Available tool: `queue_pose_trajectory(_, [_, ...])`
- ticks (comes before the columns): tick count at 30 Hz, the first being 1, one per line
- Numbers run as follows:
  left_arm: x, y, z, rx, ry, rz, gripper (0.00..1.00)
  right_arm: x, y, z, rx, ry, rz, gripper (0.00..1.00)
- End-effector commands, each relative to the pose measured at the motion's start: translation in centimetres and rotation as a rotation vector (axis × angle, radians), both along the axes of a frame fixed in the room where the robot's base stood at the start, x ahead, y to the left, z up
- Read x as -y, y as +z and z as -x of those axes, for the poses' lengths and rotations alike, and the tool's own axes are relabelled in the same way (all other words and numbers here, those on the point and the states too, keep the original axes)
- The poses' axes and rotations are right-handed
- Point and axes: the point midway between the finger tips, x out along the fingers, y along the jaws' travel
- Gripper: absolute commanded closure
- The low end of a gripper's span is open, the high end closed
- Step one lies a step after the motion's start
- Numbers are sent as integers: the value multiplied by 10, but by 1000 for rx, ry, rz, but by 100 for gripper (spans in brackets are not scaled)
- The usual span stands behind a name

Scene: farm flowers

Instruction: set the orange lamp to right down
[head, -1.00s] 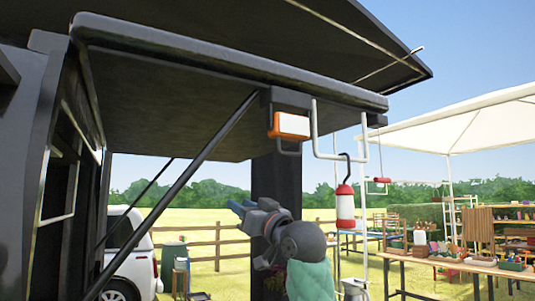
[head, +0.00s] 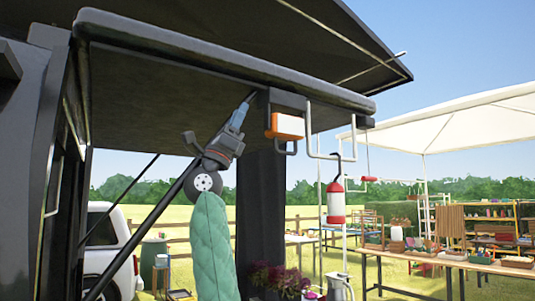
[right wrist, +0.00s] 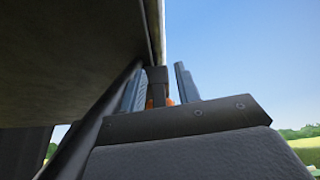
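The orange lamp (head: 289,125) hangs under the dark canopy edge in the head view. It has an orange frame, a pale front panel and a dark loop handle below. My right gripper (head: 245,105) is raised just left of the lamp, pointing up and right, apart from it. In the right wrist view its fingers (right wrist: 158,88) stand apart with nothing held. Small orange parts of the lamp (right wrist: 170,102) and a dark bracket show beyond, between the fingers; most of the lamp is hidden there. My left gripper is not in view.
The dark canopy (head: 220,50) is close above, and a slanted dark strut (head: 140,248) passes behind my right arm. Flowers (head: 275,278) stand below. Open air lies below the lamp.

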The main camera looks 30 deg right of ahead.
Motion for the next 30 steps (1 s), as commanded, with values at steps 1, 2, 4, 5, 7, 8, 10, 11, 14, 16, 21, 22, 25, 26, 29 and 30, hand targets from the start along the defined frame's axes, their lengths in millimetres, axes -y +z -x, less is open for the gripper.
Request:
queue_pose_trajectory(1, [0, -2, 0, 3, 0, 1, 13, 13, -8, -5, 12, 29, -78, 67])
queue_pose_trajectory(2, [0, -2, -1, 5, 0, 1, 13, 22, -13, -7, 21, 47, -129, 67])
queue_pose_trajectory(4, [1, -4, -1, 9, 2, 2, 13, 40, -27, -12, 43, 84, -248, 67])
queue_pose_trajectory(5, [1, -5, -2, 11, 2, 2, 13, 48, -34, -14, 52, 99, -300, 67])
queue_pose_trajectory(7, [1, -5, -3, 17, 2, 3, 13, 63, -50, -17, 75, 128, -414, 67])
queue_pose_trajectory(8, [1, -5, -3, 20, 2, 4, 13, 69, -57, -17, 87, 138, -460, 67])
queue_pose_trajectory(10, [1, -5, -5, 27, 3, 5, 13, 79, -71, -17, 111, 154, -554, 67])
queue_pose_trajectory(11, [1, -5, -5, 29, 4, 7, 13, 83, -77, -17, 121, 160, -588, 67])
queue_pose_trajectory(14, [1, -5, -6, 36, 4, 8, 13, 91, -92, -15, 152, 165, -680, 67])
queue_pose_trajectory(16, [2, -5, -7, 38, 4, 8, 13, 95, -100, -13, 172, 164, -723, 67])
queue_pose_trajectory(21, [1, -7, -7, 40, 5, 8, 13, 99, -105, -11, 203, 175, -756, 67])
queue_pose_trajectory(22, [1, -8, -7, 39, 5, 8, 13, 100, -104, -11, 204, 175, -755, 67])
queue_pose_trajectory(25, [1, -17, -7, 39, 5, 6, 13, 106, -101, -11, 205, 174, -754, 67])
queue_pose_trajectory(26, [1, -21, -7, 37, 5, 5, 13, 108, -100, -11, 205, 174, -753, 67])
queue_pose_trajectory(29, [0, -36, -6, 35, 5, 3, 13, 117, -95, -10, 204, 174, -753, 67])
queue_pose_trajectory(30, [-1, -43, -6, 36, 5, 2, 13, 121, -93, -10, 204, 174, -753, 67])
